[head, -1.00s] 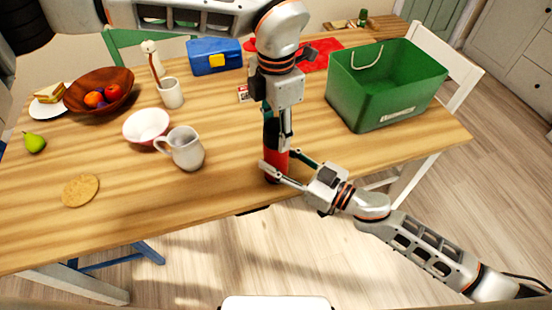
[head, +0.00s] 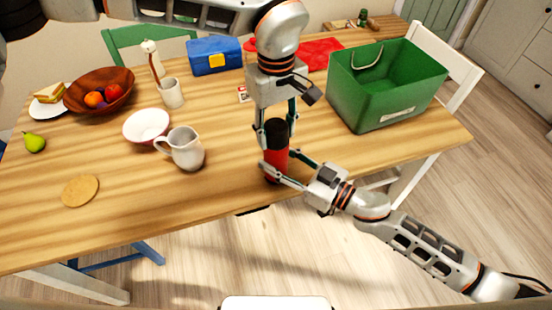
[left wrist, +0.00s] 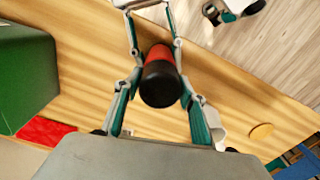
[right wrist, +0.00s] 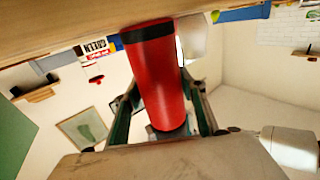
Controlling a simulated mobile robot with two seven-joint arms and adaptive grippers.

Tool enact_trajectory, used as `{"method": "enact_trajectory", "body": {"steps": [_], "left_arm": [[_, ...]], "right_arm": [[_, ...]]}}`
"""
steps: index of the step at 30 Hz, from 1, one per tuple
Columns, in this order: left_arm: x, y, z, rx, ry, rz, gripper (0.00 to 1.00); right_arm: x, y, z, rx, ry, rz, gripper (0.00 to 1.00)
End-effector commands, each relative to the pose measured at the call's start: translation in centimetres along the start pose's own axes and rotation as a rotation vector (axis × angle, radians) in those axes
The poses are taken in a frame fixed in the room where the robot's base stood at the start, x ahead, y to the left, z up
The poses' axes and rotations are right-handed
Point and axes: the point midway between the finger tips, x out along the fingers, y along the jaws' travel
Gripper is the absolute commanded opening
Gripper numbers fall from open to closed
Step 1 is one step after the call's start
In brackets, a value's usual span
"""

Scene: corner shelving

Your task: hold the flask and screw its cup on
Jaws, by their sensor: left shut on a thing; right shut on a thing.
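The red flask (head: 276,168) stands upright near the table's front edge. Its black cup (head: 277,131) is on top, in line with the body; I cannot tell how tightly it sits. My left gripper (head: 276,140) comes from above and is shut on the cup, one finger on each side. The left wrist view looks down on the cup's black end (left wrist: 160,84), with red body beyond. My right gripper (head: 279,165) comes from the lower right and is shut around the red body. The right wrist view shows the flask (right wrist: 155,85) between its fingers, upside down.
A white jug (head: 184,148) and a bowl (head: 147,125) stand left of the flask. A green bin (head: 385,88) stands to the right. A small card (head: 243,94) lies behind the left arm. The front left tabletop is clear apart from a round mat (head: 81,190).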

Motion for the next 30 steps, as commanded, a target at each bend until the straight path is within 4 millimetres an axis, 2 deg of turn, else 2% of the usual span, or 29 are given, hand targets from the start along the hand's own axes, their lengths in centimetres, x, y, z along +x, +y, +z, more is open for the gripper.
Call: {"method": "enact_trajectory", "body": {"steps": [1, 3, 14, 24, 30], "left_arm": [[0.0, 0.0, 0.0, -0.001, -0.001, -0.001, 0.46], [0.0, 0.0, 0.0, -0.002, -0.001, -0.001, 0.57], [-0.2, 0.0, 0.0, -0.004, 0.0, 0.0, 0.57], [-3.9, 0.0, -0.1, -0.005, 0.002, 0.001, 0.57], [-4.6, 0.0, 0.0, -0.004, 0.0, 0.0, 0.57]], "right_arm": [[0.0, 0.0, 0.0, 0.001, 0.0, 0.0, 0.0], [0.0, 0.0, 0.0, 0.001, 0.0, 0.0, 0.0], [0.0, 0.0, 0.0, 0.001, 0.0, 0.0, 0.0], [0.0, 0.0, 0.0, 0.0, 0.0, 0.0, 0.0], [0.0, 0.0, 0.0, 0.0, 0.0, 0.0, 0.0]]}}
